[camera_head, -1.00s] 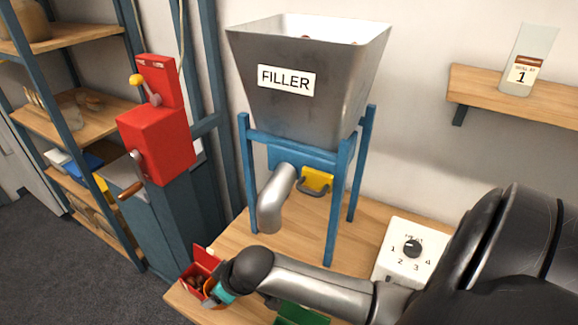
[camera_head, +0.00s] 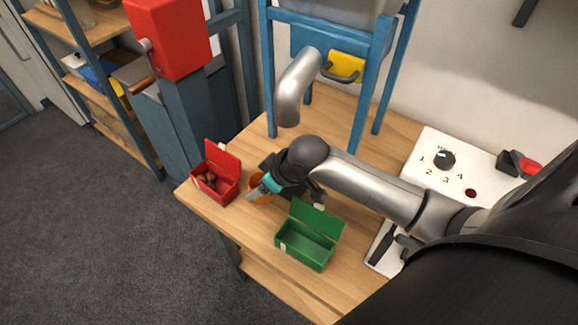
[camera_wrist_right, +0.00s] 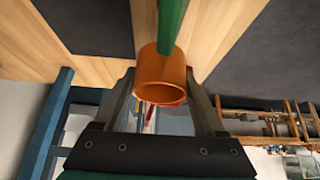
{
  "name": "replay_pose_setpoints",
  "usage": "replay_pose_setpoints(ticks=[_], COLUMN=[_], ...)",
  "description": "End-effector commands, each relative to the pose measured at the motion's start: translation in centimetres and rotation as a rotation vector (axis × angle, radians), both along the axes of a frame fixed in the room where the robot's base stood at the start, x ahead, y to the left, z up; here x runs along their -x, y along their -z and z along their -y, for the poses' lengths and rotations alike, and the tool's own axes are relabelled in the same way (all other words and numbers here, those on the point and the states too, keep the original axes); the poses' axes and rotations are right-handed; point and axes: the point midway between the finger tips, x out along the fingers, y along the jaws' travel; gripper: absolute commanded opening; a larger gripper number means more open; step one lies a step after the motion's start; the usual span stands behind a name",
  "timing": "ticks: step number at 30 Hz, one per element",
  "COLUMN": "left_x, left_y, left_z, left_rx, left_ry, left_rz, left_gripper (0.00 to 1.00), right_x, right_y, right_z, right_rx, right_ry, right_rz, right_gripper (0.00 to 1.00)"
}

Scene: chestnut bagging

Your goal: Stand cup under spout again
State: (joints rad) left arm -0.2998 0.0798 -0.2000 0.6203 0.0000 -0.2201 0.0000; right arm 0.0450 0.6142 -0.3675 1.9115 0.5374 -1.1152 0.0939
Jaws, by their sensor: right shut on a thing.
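The orange cup (camera_wrist_right: 161,70) is between the fingers of my right gripper (camera_wrist_right: 163,101), which is shut on it. In the head view only a sliver of the cup (camera_head: 257,186) shows beside my right gripper (camera_head: 263,191). The gripper is over the table, between the red box and the green box. The silver spout (camera_head: 296,88) of the filler is above and behind it, and the cup is apart from the spout, nearer the front edge. I cannot tell how far the cup is tilted. My left gripper is not in view.
An open red box (camera_head: 228,186) with brown chestnuts stands at the table's left corner. An open green box (camera_head: 306,243) stands at the front. A yellow handle plate (camera_head: 345,67) is beside the spout. A white dial panel (camera_head: 440,175) is at the right.

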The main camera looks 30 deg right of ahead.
Motion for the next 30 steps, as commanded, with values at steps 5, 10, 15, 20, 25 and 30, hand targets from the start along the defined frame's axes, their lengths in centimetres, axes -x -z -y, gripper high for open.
replay_pose_setpoints(ticks=[5,10,15,20,25,30], left_x=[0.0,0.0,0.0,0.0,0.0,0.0], left_y=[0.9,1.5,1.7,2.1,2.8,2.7], left_z=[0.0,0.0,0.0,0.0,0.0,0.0], left_rx=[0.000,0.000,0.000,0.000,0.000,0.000], left_ry=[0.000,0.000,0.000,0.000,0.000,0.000], left_rz=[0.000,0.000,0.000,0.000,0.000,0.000], left_gripper=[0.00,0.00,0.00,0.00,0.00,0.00], right_x=[-2.0,-3.4,-4.0,-3.9,-3.9,-3.9], right_y=[0.2,0.1,0.1,1.4,3.6,3.5], right_z=[4.7,8.1,9.5,9.5,9.5,9.5], right_rx=[0.003,0.002,-0.001,-0.003,-0.001,0.001], right_ry=[0.004,0.003,-0.001,0.001,0.000,-0.002], right_rz=[0.001,0.002,0.001,-0.001,-0.001,0.000], right_gripper=[0.00,0.00,0.00,0.00,0.00,0.00])
